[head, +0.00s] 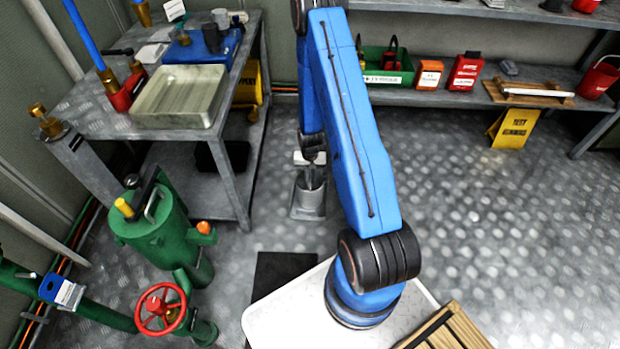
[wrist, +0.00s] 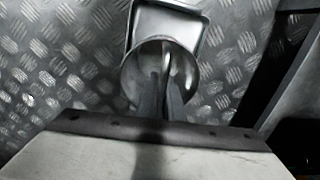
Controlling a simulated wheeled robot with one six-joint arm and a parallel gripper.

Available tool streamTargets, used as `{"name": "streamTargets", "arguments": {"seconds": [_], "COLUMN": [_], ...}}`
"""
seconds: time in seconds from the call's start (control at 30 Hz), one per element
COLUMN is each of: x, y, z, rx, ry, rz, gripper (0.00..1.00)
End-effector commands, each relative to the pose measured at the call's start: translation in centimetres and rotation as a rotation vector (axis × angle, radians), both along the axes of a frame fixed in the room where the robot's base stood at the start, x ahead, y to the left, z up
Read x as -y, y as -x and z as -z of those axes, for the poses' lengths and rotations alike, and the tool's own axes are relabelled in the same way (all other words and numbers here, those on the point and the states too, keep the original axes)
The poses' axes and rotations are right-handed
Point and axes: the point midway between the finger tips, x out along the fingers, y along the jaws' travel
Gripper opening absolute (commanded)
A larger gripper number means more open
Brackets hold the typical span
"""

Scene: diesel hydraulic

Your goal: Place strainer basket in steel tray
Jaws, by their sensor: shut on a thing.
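My gripper (head: 313,160) points down over the floor, right of the workbench. It is shut on the strainer basket (head: 309,196), a grey metal cylinder with an open top. In the wrist view the basket (wrist: 132,82) is round, and my fingers (wrist: 163,80) reach into its mouth; the exact gripped part is unclear. The steel tray (head: 147,120) is a shallow, pale rectangular tray on the workbench, left of my gripper and apart from it. It looks empty.
The workbench (head: 88,122) also holds a blue box (head: 190,48) behind the tray and a red vise (head: 122,98) left of it. A square grey piece (wrist: 190,22) shows by the basket. A green strainer housing (head: 150,235) stands front left.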

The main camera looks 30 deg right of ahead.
Motion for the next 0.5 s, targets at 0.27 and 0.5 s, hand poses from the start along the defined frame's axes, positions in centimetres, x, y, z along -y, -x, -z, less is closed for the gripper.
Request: {"name": "streamTargets", "arguments": {"seconds": [0.27, 0.5], "x": [-0.01, -0.01], "y": [0.01, 0.02], "z": [0.23, 0.22], "rx": [0.0, -0.001], "ry": [0.0, -0.001], "rz": [0.0, 0.0], "gripper": [0.26, 0.26]}}
